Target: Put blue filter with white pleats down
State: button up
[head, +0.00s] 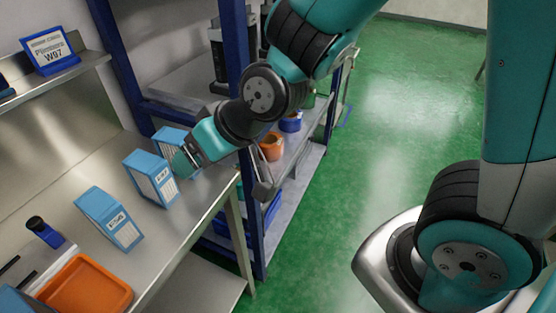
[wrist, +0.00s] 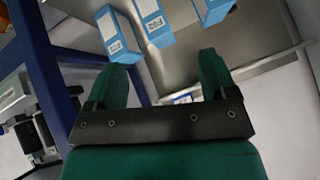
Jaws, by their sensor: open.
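Blue filters with white pleats stand on the metal table: a near one (head: 110,217), a middle one (head: 152,177) and a far one (head: 170,141). My gripper (head: 184,160) is beside the far filter and partly covers it. In the wrist view, my gripper (wrist: 164,68) has its green fingers spread with nothing gripped between them. There the nearest filter (wrist: 119,36) stands just beyond the left finger, with two more filters (wrist: 153,20) (wrist: 210,10) to its right. Whether a finger touches a filter cannot be told.
An orange tray (head: 85,286) and a dark-capped blue item (head: 44,231) are at the near left. A sign (head: 49,52) stands on the upper shelf. A blue-framed rack (head: 245,225) with pots stands beyond the table. Green floor is open to the right.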

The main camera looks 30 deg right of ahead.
jog(key=s+d+r+n+g+h, duration=0.1)
jog(key=s+d+r+g, duration=0.1)
jog(key=s, duration=0.5)
jog(key=s+d+r+n+g, duration=0.1)
jog(key=s+d+r+g, duration=0.2)
jog(key=s+r, duration=0.2)
jog(key=shift+s+d+g+h, duration=0.25)
jog(key=shift+s+g+h, duration=0.15)
jog(key=shift+s, duration=0.8)
jog(key=shift+o, duration=0.5)
